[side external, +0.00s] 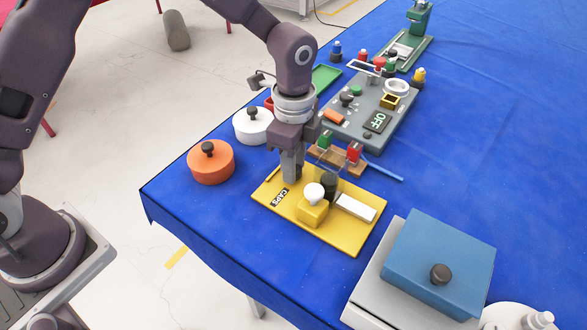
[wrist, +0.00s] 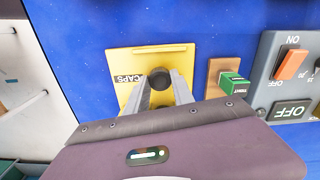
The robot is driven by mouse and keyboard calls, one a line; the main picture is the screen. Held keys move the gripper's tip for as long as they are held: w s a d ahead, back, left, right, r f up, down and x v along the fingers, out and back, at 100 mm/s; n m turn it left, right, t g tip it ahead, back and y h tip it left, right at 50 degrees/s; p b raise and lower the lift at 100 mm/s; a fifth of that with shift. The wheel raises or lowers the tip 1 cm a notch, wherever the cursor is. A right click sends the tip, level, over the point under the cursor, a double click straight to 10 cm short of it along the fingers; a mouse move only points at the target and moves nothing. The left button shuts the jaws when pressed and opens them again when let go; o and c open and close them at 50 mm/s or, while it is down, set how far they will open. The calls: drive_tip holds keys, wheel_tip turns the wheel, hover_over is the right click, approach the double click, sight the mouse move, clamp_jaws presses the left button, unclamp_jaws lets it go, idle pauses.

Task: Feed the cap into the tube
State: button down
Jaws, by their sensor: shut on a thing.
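My gripper (side external: 290,178) is low over the left part of a yellow board (side external: 345,235) labelled CAPS. In the wrist view, its fingers (wrist: 159,92) are closed around a dark, round-topped thing, likely the cap (wrist: 160,77). The fingers hide this cap in the side view, and I cannot tell whether it touches the board. On the board stand a white round-topped piece (side external: 314,192) on a yellow block (side external: 312,212), a dark upright cylinder (side external: 329,183) and a white bar (side external: 356,207). I cannot tell for sure which piece is the tube.
A wooden block with green (side external: 323,142) and red (side external: 354,152) pieces stands just behind the board. A grey switch panel (side external: 372,100) lies farther back. Orange (side external: 211,165) and white (side external: 253,127) round lidded pots stand left. A blue-lidded box (side external: 440,262) is at front right.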

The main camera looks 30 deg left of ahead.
wheel_tip(320, 180, up, 8)
drive_tip(key=shift+d+r, duration=0.1)
drive_tip(key=shift+d, duration=0.05)
drive_tip(key=d+r, duration=0.6)
drive_tip(key=d, duration=0.1)
drive_tip(key=shift+d+f, duration=0.15)
drive_tip(key=shift+f, duration=1.15)
drive_tip(key=shift+d+f, duration=0.15)
drive_tip(key=shift+f, duration=1.1)
drive_tip(key=c, duration=0.5)
unclamp_jaws()
drive_tip(key=shift+r, duration=0.15)
